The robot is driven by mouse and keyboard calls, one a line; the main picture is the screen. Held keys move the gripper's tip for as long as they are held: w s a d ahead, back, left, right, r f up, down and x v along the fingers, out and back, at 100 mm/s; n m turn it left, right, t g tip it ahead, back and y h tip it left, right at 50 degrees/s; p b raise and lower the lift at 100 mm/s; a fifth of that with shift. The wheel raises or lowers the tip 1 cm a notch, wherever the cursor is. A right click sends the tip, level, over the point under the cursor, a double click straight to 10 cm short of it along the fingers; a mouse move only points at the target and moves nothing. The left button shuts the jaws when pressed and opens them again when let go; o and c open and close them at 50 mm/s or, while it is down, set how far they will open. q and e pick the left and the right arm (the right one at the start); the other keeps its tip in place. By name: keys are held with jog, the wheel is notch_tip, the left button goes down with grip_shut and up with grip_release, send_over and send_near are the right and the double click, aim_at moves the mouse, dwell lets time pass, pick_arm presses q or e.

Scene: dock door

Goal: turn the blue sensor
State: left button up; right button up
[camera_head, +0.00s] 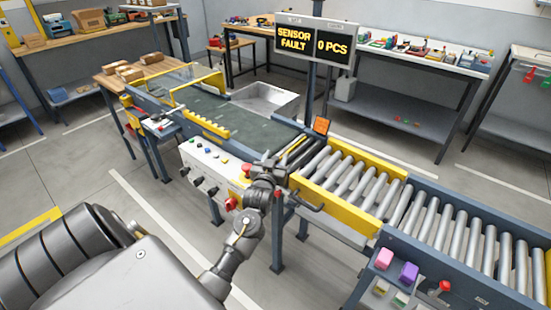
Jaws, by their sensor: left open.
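I cannot make out a blue sensor for certain; the conveyor edge behind my left gripper is partly hidden. My left gripper (303,187) is open, with its dark fingers pointing right at the near side of the conveyor, by the yellow side guard (345,208). I cannot tell whether it touches anything. A small orange square (321,125) stands on the far side of the belt, where the rollers begin. The hanging display (314,43) reads "SENSOR FAULT" and "0 PCS". My right gripper is not in view.
A white control panel (207,172) with knobs and red buttons is left of my gripper. The roller conveyor (430,212) runs to the lower right. A pink block (384,258) and a purple block (409,271) sit on its near side. Workbenches line the back.

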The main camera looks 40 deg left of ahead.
pick_arm(q)
jog(key=shift+c, duration=0.4)
jog(key=c, duration=0.9)
jog(key=shift+o, duration=0.2)
jog(key=shift+d+r+n+g+y+p, duration=0.1)
jog(key=shift+r+n+g+y+p, duration=0.1)
jog(key=shift+n+g+y+p, duration=0.65)
jog(key=shift+n+g+y, duration=0.35)
jog(key=shift+n+y, duration=0.3)
jog(key=shift+y, duration=0.4)
jog(key=shift+f+n+g+y, duration=0.15)
jog(key=shift+n+g+y, duration=0.45)
jog(key=shift+g+y, duration=0.15)
jog(key=o, duration=0.9)
jog(key=shift+o, duration=0.2)
